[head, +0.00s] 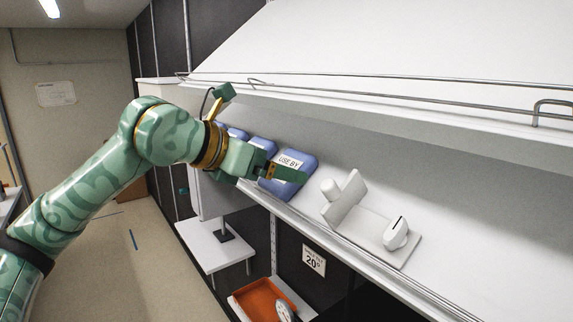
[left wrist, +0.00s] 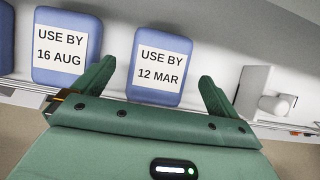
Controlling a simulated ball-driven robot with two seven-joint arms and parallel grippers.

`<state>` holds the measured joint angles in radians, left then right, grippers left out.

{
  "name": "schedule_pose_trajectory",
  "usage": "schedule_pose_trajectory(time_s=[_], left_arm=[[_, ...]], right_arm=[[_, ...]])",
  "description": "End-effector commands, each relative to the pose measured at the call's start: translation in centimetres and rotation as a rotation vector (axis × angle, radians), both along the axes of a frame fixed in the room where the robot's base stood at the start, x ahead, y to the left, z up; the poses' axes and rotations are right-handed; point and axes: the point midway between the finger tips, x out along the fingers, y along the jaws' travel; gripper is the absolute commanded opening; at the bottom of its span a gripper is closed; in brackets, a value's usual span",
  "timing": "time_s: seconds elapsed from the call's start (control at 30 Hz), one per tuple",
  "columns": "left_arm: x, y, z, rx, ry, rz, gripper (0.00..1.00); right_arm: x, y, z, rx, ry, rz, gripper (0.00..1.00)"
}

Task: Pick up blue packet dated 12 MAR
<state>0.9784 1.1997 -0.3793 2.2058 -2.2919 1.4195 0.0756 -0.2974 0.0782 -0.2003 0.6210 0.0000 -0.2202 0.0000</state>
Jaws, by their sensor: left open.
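The blue packet dated 12 MAR (left wrist: 158,88) stands upright on the shelf in the left wrist view, with a white "USE BY 12 MAR" label. In the head view this packet (head: 299,163) is the nearest blue one, and a gripper finger hides the lower part of its label. My left gripper (left wrist: 157,84) is open, with one finger to each side of the packet in the wrist picture; I cannot tell whether they touch it. It also shows in the head view (head: 275,168) at the packet's front. My right gripper is not in view.
A white stand (head: 372,228) is to the right on the shelf. A rail (head: 400,92) runs above. An orange tray (head: 262,298) is below.

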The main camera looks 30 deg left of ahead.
Motion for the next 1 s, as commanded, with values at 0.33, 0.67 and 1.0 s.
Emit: schedule_pose_trajectory(time_s=[0.33, 0.67, 1.0], left_arm=[[1.9, -0.8, -0.9, 0.0, -0.001, 0.0, 0.98], [1.8, -0.7, -0.9, 0.001, -0.001, 0.0, 0.49], [1.7, -0.7, -0.6, 0.0, -0.002, 0.002, 0.49]], right_arm=[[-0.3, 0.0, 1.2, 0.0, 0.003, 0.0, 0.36], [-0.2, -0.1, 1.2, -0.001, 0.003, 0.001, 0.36], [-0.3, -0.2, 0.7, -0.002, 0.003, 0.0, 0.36]])
